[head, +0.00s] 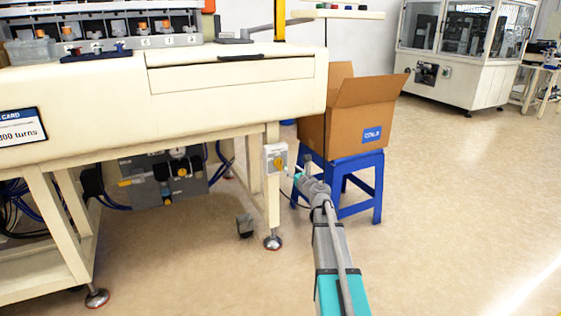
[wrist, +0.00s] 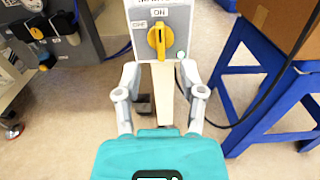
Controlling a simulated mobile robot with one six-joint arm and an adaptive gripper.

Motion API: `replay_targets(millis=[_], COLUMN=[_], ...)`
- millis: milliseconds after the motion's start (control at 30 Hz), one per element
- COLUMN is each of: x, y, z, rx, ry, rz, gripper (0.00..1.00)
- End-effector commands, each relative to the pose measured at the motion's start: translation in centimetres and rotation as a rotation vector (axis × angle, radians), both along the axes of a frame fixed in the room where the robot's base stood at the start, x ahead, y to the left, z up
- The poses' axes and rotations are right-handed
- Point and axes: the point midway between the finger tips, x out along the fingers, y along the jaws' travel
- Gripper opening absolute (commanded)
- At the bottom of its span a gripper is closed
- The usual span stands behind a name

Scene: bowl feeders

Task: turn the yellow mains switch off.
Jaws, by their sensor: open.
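The yellow mains switch (wrist: 160,38) is a rotary knob on a pale grey box with ON and OFF labels. In the wrist view it sits at the top centre, with the knob's long axis close to vertical, below the ON label. In the head view the switch (head: 279,161) is small, on the box fixed to the machine's front right leg. My gripper (wrist: 158,72) is open and empty, its two fingers apart below the knob in the picture. No contact with the knob shows. In the head view my arm reaches toward the box, and the fingers are hard to make out.
A blue stool (head: 366,172) carries an open cardboard box (head: 345,115) just right of the switch. A black cable (wrist: 262,98) hangs beside the stool. A grey panel with another yellow knob (wrist: 36,33) is at left. Floor at right is clear.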

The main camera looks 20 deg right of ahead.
Motion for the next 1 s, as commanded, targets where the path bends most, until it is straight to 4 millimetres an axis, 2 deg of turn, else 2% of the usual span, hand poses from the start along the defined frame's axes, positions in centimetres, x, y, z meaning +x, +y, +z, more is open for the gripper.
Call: replay_targets(millis=[100, 500, 733, 1000], x=[2.2, 8.0, 9.7, 10.0], y=[0.0, 0.2, 0.3, 0.4], z=[0.0, 0.0, 0.0, 0.0], rx=[0.000, 0.000, 0.000, 0.000], ry=[0.000, 0.000, 0.000, 0.000], rz=[0.001, 0.000, 0.000, 0.000], gripper=[0.51, 0.51, 0.51, 0.51])
